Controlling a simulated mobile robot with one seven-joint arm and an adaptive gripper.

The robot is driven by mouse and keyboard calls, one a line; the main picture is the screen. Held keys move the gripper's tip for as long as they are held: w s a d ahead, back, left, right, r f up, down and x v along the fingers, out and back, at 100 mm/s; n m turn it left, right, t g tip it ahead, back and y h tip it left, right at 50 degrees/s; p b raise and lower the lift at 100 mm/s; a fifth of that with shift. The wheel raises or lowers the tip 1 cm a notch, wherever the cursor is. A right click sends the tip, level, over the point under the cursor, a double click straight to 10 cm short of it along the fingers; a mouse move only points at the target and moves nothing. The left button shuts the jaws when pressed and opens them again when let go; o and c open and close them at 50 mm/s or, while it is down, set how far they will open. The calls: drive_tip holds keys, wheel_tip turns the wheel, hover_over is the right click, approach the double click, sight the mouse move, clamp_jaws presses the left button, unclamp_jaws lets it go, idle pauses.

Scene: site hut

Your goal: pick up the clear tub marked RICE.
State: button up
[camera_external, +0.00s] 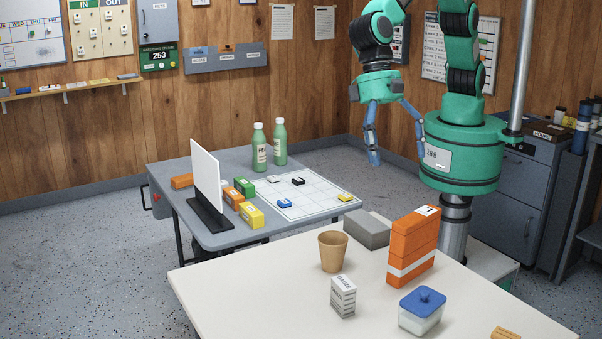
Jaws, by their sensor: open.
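A clear tub (419,322) with a blue lid and a knob on top stands upright on the near white table, toward the front right. Its contents look pale, and I can read no RICE marking on it from this view. My gripper (398,158) hangs high above the floor behind the tables, with its blue fingers spread apart and nothing between them. It is well above and behind the tub, not touching it.
On the white table (225,284), an orange block stack (412,250) stands just behind the tub. A small white printed box (343,296), a brown cup (332,251) and a grey block (367,230) stand left of it. The grey table (170,168) behind holds two green bottles.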

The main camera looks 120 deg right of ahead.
sight(424, 299)
drive_tip(key=w+a+f+m, duration=0.1)
drive_tip(key=a+f, duration=0.5)
drive_tip(key=f, duration=0.2)
drive_tip(key=w+a+f+m+g, duration=0.1)
drive_tip(key=a+f+m, duration=0.1)
drive_tip(key=a+f, duration=0.3)
drive_tip(key=x, duration=0.3)
drive_tip(key=shift+w+d, duration=0.15)
drive_tip(key=shift+w, duration=0.05)
drive_tip(key=shift+f, duration=0.3)
drive_tip(key=shift+b+x, duration=0.85)
drive_tip(key=shift+x, duration=3.3)
drive_tip(key=shift+s, duration=0.1)
drive_tip(key=shift+a+b+x, duration=0.15)
drive_tip(key=shift+b+x, duration=0.2)
drive_tip(key=shift+x, duration=0.95)
drive_tip(key=shift+a+b+x, duration=0.15)
drive_tip(key=shift+b+x, duration=0.2)
drive_tip(key=shift+x, duration=0.95)
drive_tip(key=shift+r, duration=0.1)
drive_tip(key=shift+c, duration=0.3)
drive_tip(key=c, duration=1.4)
